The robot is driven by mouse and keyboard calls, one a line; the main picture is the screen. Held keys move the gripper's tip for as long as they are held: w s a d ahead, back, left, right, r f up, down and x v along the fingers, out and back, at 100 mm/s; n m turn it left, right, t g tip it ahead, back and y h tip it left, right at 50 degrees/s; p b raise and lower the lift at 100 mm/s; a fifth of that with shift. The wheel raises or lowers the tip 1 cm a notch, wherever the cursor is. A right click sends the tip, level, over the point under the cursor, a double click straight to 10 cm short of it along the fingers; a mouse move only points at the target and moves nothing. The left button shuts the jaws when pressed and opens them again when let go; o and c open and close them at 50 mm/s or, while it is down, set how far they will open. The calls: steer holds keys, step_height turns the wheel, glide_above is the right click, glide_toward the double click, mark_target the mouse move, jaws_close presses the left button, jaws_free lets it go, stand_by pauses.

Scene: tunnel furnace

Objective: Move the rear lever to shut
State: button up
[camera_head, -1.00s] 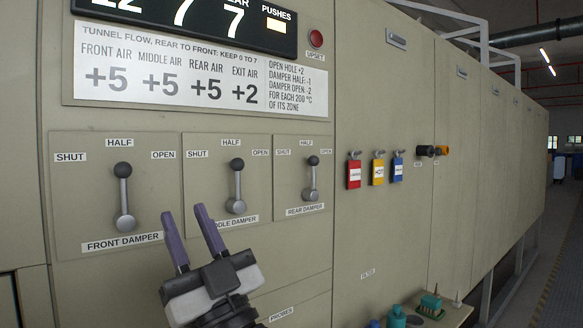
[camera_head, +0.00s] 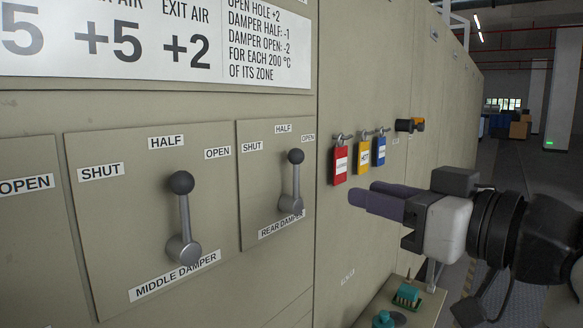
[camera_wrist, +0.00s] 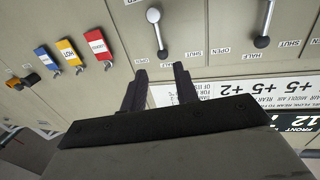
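The rear lever (camera_head: 294,185) is a metal arm with a dark ball knob on the rear damper plate (camera_head: 255,205). It stands roughly upright, its knob by the HALF mark, between SHUT on the left and OPEN on the right. In the wrist view, upside down, the rear lever (camera_wrist: 157,33) shows just beyond my fingertips. My gripper (camera_head: 353,194) is to the right of the lever in the head view, its purple fingers pointing left, apart from the lever. In the wrist view my gripper (camera_wrist: 159,69) has its two fingers spread, with nothing between them.
The middle lever (camera_head: 183,220) stands upright left of the rear one. Red (camera_head: 341,163), yellow (camera_head: 364,157) and blue (camera_head: 381,151) tags hang on the panel close above my fingers. A shelf (camera_head: 428,305) with small green items juts out below my gripper.

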mark_target(298, 174)
steer(key=p+x, duration=0.4)
steer(key=x, duration=0.8)
steer(key=shift+w+a, duration=0.5)
steer(key=shift+c, duration=0.4)
jaws_close()
